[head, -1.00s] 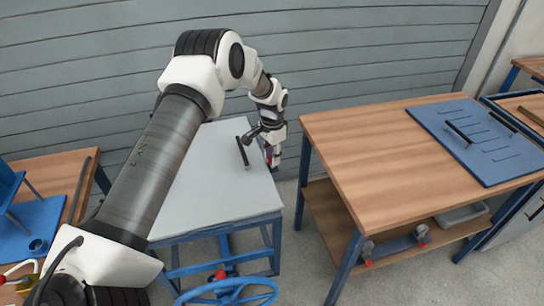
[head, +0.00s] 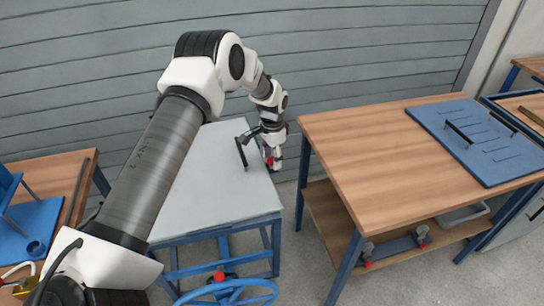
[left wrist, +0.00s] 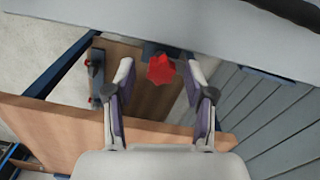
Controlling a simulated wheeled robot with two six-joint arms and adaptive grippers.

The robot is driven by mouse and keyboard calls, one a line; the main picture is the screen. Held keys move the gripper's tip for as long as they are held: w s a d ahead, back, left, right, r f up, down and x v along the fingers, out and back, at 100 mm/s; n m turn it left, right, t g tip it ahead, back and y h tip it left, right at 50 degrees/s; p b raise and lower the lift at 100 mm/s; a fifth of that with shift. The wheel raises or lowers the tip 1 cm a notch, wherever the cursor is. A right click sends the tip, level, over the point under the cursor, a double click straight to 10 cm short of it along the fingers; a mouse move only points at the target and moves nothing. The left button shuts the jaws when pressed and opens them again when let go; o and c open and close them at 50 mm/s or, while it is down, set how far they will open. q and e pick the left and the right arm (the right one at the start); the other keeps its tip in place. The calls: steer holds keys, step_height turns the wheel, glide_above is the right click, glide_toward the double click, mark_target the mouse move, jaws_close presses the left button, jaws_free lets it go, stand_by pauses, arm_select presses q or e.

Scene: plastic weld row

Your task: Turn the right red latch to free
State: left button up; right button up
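The right red latch shows as a red lobed knob (left wrist: 161,69) under the pale table edge in the left wrist view. In the head view a small red part of it (head: 269,161) shows at the right edge of the grey-topped table (head: 215,180), mostly hidden by my gripper. My left gripper (left wrist: 161,82) is open, with one finger on each side of the knob and a visible gap to both. I cannot tell how far the knob is in depth from the fingertips. My right gripper is in neither view.
A dark bar handle (head: 242,153) stands on the grey top close to my left wrist. A wooden bench (head: 390,150) with a blue board (head: 480,140) stands to the right across a gap. A blue handwheel (head: 230,292) and another red knob (head: 219,275) are in front.

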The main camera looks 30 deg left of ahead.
arm_select(q)
steer(key=shift+r, duration=0.15)
step_height(320, 180, up, 12)
stand_by(0.3)
stand_by(0.4)
